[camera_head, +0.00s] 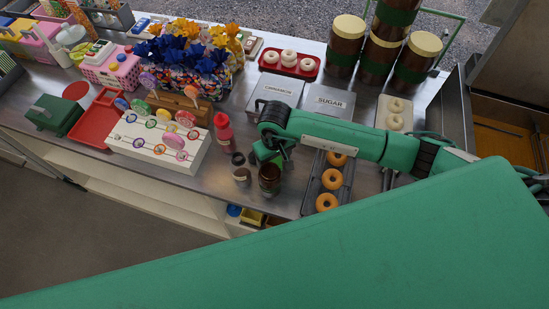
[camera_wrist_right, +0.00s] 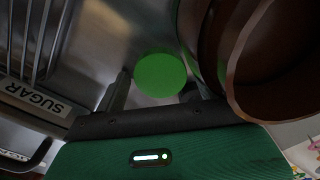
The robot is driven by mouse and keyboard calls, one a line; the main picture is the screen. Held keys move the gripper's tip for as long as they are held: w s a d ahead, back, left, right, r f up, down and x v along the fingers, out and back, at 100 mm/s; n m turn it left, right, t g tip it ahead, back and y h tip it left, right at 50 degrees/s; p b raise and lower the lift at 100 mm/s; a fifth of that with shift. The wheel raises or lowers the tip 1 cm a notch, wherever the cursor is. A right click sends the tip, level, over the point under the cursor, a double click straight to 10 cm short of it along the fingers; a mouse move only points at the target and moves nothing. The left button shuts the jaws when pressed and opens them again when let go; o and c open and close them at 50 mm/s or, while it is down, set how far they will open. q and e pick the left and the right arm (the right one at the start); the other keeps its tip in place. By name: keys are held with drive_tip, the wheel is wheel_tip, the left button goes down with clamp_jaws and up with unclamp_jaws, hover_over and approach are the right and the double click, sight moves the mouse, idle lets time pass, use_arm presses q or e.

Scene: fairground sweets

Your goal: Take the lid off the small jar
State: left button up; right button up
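My right gripper (camera_head: 266,160), its arm coming in from the right, is low over the metal counter. In the right wrist view a flat green disc (camera_wrist_right: 160,75), possibly the lid, shows between my right fingers (camera_wrist_right: 161,86); I cannot tell whether they touch it. A brown round jar (camera_head: 269,182) stands just below the gripper in the head view; a smaller jar (camera_head: 241,175) with a dark top stands to its left. A large brown rounded vessel (camera_wrist_right: 275,60) fills the right of the wrist view; I cannot tell which jar it is. My left gripper is not in view.
A red bottle (camera_head: 223,133) stands left of the gripper. A doughnut rack (camera_head: 311,192) lies to the right, with the sugar box (camera_head: 331,101) behind it. A white lollipop stand (camera_head: 160,150) is further left. Large brown jars (camera_head: 347,47) stand at the back.

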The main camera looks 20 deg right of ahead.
sight(274, 161)
drive_tip(key=shift+r, duration=0.1)
drive_tip(key=shift+r+p, duration=0.2)
drive_tip(key=shift+p, duration=0.1)
wheel_tip(274, 161, up, 12)
drive_tip(key=b, duration=0.4)
drive_tip(key=shift+f, duration=0.1)
